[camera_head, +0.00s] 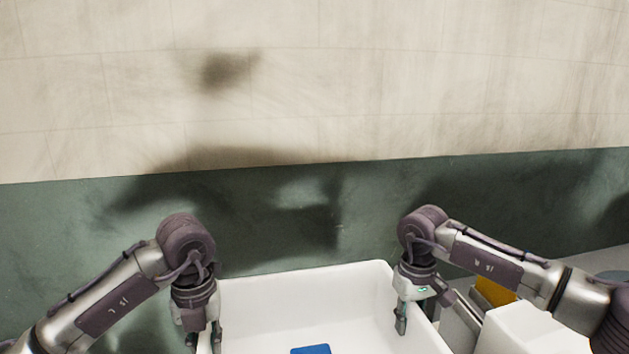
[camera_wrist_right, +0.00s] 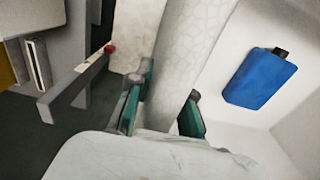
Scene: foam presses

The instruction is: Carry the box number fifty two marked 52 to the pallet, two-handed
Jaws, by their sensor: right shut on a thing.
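A white open-topped box (camera_head: 300,284) is at the bottom centre of the head view, cut off by the lower edge. No number 52 is visible on it. My right gripper (camera_head: 402,322) is shut on the box's right wall; one finger is inside the box. In the right wrist view, the box wall (camera_wrist_right: 190,50) runs between the fingers of this gripper (camera_wrist_right: 161,116). My left gripper (camera_head: 203,341) is at the box's left wall, its fingertips partly hidden by the frame edge, so its grip is unclear. The pallet is not identifiable.
A blue item (camera_head: 311,349) lies inside the box; it also shows in the right wrist view (camera_wrist_right: 259,79). Right of the box are grey and white equipment (camera_head: 520,325) and a yellow part (camera_head: 494,291). A stained green and cream wall (camera_head: 300,110) stands behind.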

